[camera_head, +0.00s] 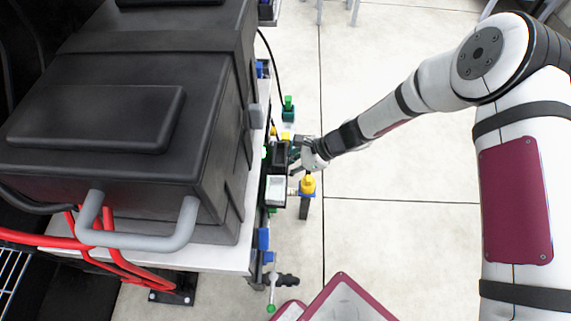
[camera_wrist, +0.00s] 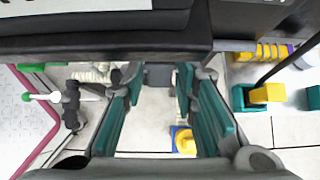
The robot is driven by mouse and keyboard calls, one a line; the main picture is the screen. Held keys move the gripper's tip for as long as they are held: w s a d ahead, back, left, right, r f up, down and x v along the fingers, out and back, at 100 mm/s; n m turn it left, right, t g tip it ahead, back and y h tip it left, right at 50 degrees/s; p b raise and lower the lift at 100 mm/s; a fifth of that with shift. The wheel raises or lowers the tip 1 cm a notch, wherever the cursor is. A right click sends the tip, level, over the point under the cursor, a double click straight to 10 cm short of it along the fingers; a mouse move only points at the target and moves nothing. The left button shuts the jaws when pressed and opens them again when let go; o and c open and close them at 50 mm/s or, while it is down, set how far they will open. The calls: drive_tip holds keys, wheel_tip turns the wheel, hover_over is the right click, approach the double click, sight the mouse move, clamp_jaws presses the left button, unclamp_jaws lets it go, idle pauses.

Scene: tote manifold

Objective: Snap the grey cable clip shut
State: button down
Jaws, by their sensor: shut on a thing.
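My gripper (camera_head: 295,153) reaches in from the right to the equipment along the side of the big black case. In the wrist view my gripper (camera_wrist: 158,80) has its two teal fingers on either side of a grey block (camera_wrist: 158,75), which looks like the grey cable clip. The fingertips are closed against its sides. Whether the clip's latch is open or snapped cannot be told. In the head view the clip is hidden or too small to make out by the gripper.
The black case (camera_head: 120,100) fills the left. Beside the gripper are a yellow knob (camera_head: 308,184), a white-topped box (camera_head: 276,190) and a green fitting (camera_head: 288,108). A black cable (camera_wrist: 288,65) hangs close by. A maroon-rimmed tote (camera_head: 343,276) stands below.

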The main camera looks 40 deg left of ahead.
drive_tip(key=shift+s+a+r+t+h+p, duration=0.1)
drive_tip(key=shift+a+r+t+h+p, duration=0.1)
drive_tip(key=shift+r+t+h+p, duration=0.2)
drive_tip(key=shift+f, duration=0.1)
idle(0.3)
drive_tip(key=c, duration=1.4)
unclamp_jaws()
drive_tip(key=shift+c, duration=0.2)
drive_tip(key=v, duration=1.2)
drive_tip(key=shift+a, duration=0.15)
drive_tip(key=shift+s, duration=0.1)
